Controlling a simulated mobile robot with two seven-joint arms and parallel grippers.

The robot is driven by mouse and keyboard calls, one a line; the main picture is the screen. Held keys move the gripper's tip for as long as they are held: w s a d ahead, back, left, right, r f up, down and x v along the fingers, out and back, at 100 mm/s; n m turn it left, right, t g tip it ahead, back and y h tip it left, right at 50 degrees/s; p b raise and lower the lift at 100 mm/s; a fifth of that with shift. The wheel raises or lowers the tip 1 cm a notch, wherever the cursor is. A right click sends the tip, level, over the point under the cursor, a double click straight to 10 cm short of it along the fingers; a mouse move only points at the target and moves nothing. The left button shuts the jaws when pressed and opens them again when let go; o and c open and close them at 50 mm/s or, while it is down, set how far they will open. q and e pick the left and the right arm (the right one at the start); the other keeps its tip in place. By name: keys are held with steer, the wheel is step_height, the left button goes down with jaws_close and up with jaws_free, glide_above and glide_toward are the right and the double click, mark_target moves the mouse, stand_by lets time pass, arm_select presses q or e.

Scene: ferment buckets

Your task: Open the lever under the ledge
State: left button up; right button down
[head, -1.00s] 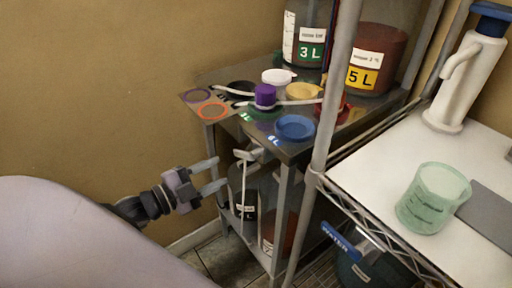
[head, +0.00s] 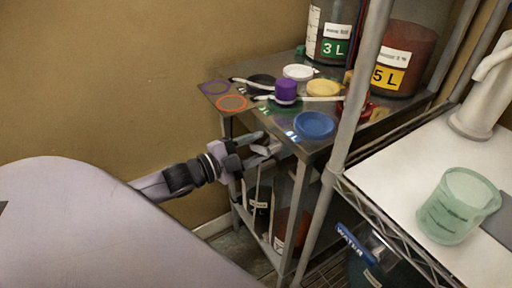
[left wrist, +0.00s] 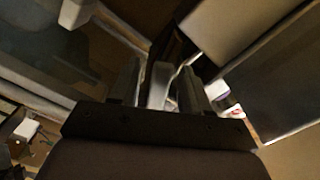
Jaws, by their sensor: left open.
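A pale lever (head: 260,150) sits under the front ledge (head: 290,146) of the metal shelf, mostly hidden by my gripper. In the left wrist view a pale bar, which looks like this lever (left wrist: 159,84), stands between the two fingers. My left gripper (head: 265,148) is open, with its fingers under the ledge on either side of the lever. It also shows in the left wrist view (left wrist: 160,88). I cannot tell whether a finger touches the lever. My right gripper is not in view.
Coloured lids, including a blue one (head: 314,124), lie on the shelf top. A 3 L bucket (head: 333,35) and a 5 L bucket (head: 405,50) stand behind them. A shelf post (head: 362,90) rises at the right. A green beaker (head: 459,205) stands on the white table.

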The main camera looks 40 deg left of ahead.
arm_select(q)
steer(key=shift+w, duration=0.15)
jaws_close()
